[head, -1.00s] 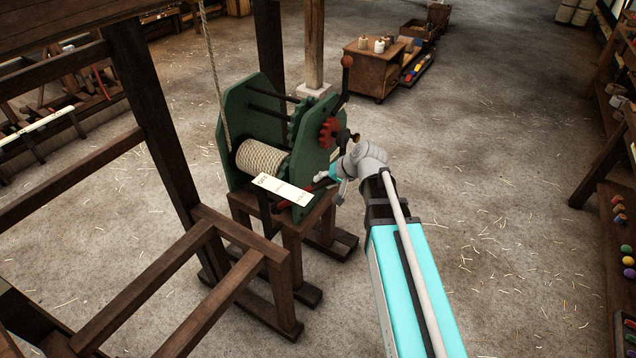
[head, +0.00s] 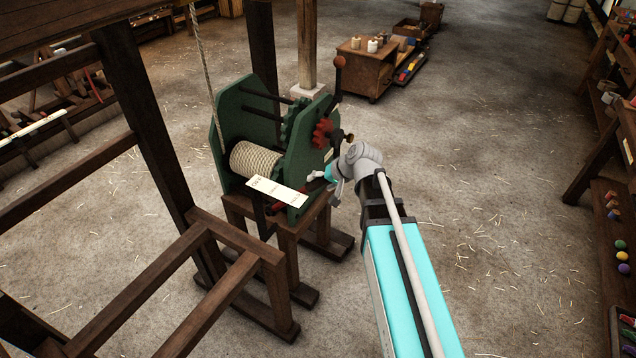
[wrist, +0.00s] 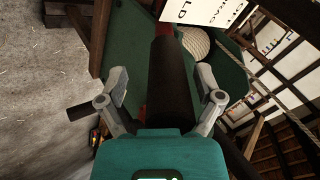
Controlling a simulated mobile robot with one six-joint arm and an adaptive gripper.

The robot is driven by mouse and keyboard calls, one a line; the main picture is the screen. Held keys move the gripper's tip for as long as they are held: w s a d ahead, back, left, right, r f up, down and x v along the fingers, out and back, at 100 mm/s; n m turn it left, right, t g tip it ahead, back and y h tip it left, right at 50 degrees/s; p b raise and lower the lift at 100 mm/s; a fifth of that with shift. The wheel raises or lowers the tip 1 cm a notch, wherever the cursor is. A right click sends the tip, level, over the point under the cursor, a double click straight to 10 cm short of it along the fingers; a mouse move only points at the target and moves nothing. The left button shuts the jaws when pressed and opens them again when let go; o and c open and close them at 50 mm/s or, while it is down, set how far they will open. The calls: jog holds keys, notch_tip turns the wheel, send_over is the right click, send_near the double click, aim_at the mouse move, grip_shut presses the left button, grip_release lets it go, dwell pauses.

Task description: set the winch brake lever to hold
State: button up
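The green winch (head: 228,112) stands on a wooden stand, with a pale rope drum (head: 256,160) and a white label plate (head: 277,191) on its near side. The brake lever has a red rod (head: 316,174) and a thick black grip (wrist: 170,85). It sits by the plate's right end. In the wrist view the plate (wrist: 205,10) shows the letters "LD" beside the red rod; other words are partly cut off. My gripper (wrist: 164,88) is open, one finger on each side of the black grip, with gaps visible. In the head view my gripper (head: 318,176) is at the winch's right side.
A dark timber frame (head: 150,130) stands left and near. A wooden cabinet (head: 365,68) is behind. The floor on the right is clear up to the shelves.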

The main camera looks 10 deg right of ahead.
jog(key=p+v, duration=1.2)
jog(key=v, duration=0.3)
jog(key=shift+r, duration=0.4)
dwell(1.4)
jog(key=shift+s, duration=0.1)
dwell(0.6)
jog(key=s+f+n+g+h+b, duration=0.1)
jog(key=s+f+g+h, duration=0.3)
jog(key=s, duration=0.5)
jog(key=shift+s+d+f+n+g+h, duration=0.15)
jog(key=shift+d+f+n+g+h, duration=0.3)
jog(key=shift+f+h, duration=0.7)
jog(key=shift+r, duration=0.15)
